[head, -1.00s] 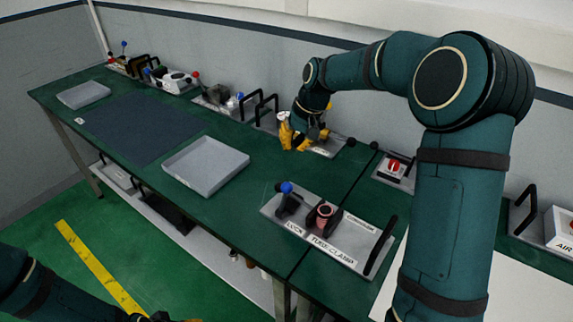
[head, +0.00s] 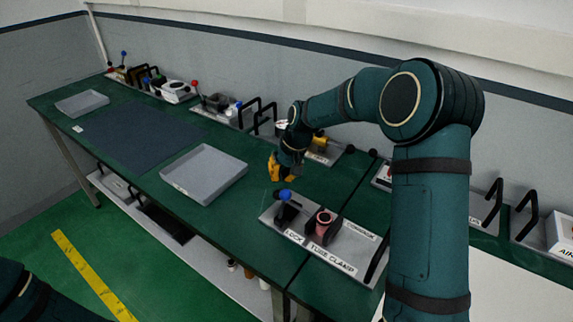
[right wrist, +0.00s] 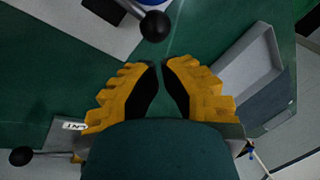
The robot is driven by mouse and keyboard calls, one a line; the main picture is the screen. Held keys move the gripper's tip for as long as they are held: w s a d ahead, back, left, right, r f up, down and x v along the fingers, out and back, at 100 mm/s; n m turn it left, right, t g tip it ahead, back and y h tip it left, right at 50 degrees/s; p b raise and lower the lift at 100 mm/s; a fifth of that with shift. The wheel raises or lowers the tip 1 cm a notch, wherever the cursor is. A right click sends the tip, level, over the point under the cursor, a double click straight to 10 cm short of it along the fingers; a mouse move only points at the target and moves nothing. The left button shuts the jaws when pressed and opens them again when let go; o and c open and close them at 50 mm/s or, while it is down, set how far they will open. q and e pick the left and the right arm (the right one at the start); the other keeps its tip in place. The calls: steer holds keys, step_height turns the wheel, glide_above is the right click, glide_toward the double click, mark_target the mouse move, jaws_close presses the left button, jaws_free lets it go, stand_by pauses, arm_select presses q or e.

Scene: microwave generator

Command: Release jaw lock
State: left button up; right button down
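The lock lever (head: 286,196) with its blue knob stands on the grey tube clamp panel (head: 341,263), by the LOCK label. Beside it on the same panel is a dark clamp with a pinkish round part (head: 324,219). My right gripper (head: 279,168) points down just behind and left of the blue knob, apart from it. In the right wrist view my right gripper (right wrist: 161,66) has its yellow fingers slightly apart, with nothing between them. A black ball knob (right wrist: 155,26) on a rod shows beyond the fingertips there. My left gripper is out of view.
A grey tray (head: 205,174) lies left of the panel, and a dark mat (head: 130,135) lies further left. More panels with handles and levers line the back of the green bench. A black handle (head: 377,263) rises at the panel's right end.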

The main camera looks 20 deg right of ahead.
mark_target(283, 205)
steer(key=shift+s+a+f, duration=0.2)
steer(key=shift+f, duration=0.25)
steer(key=shift+s+a+r, duration=0.1)
steer(key=shift+s+r, duration=0.1)
steer(key=shift+s, duration=0.65)
steer(key=shift+s+a+r, duration=0.1)
steer(key=shift+s+r, duration=0.1)
steer(key=shift+s, duration=0.6)
steer(key=shift+s+r, duration=0.1)
steer(key=shift+a+r+h, duration=0.1)
steer(key=shift+a+h, duration=0.1)
steer(key=shift+h, duration=0.1)
